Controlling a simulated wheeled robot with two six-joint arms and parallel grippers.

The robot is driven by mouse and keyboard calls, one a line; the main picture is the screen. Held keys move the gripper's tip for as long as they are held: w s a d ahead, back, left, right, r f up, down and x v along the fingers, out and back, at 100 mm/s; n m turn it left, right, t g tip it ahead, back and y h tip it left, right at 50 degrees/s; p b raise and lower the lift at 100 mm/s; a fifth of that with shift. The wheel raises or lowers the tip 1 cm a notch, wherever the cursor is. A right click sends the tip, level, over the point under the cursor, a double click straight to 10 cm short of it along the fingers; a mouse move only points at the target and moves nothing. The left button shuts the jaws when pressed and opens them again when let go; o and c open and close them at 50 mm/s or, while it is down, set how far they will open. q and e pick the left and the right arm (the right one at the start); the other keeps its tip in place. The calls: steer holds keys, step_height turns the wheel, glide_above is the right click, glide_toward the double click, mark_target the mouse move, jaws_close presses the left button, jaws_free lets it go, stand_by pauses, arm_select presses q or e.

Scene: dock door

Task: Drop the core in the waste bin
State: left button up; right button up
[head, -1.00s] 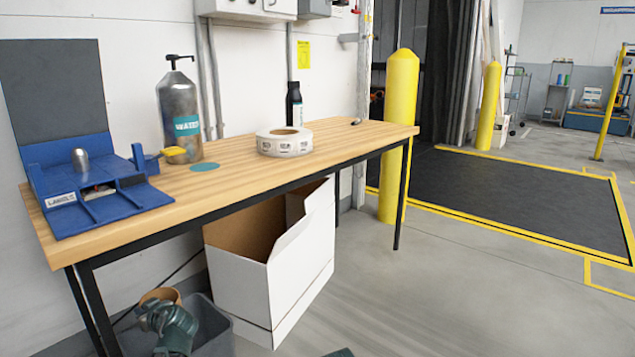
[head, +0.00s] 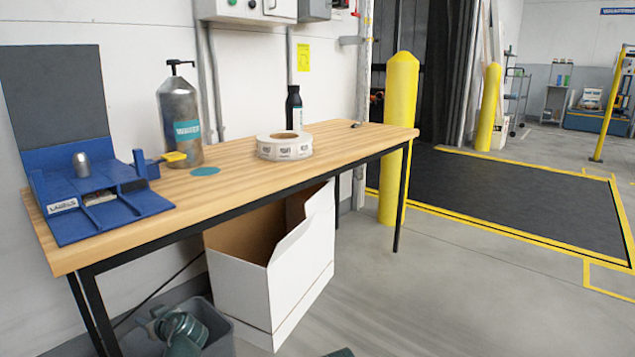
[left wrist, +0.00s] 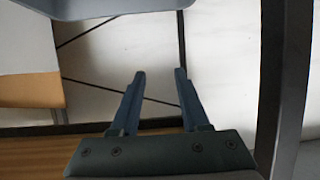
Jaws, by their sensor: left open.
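My left gripper (head: 160,324) is at the lower left of the head view, over the grey waste bin (head: 222,335) beside the table. In the left wrist view its two fingers (left wrist: 160,74) are apart with nothing between them. A grey rim at the top edge of that view looks like the bin (left wrist: 150,10). The core does not show in either view now. The inside of the bin is mostly hidden by my gripper and the bin wall, so I cannot see whether the core lies in it.
The wooden table (head: 240,165) carries a blue label holder (head: 90,195), a pump bottle (head: 182,120), a label roll (head: 284,146) and a black bottle (head: 293,105). A white open box (head: 300,285) stands close right of the bin. The floor to the right is clear.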

arm_select(q)
steer(key=p+v, duration=0.3)
steer(key=v, duration=0.7)
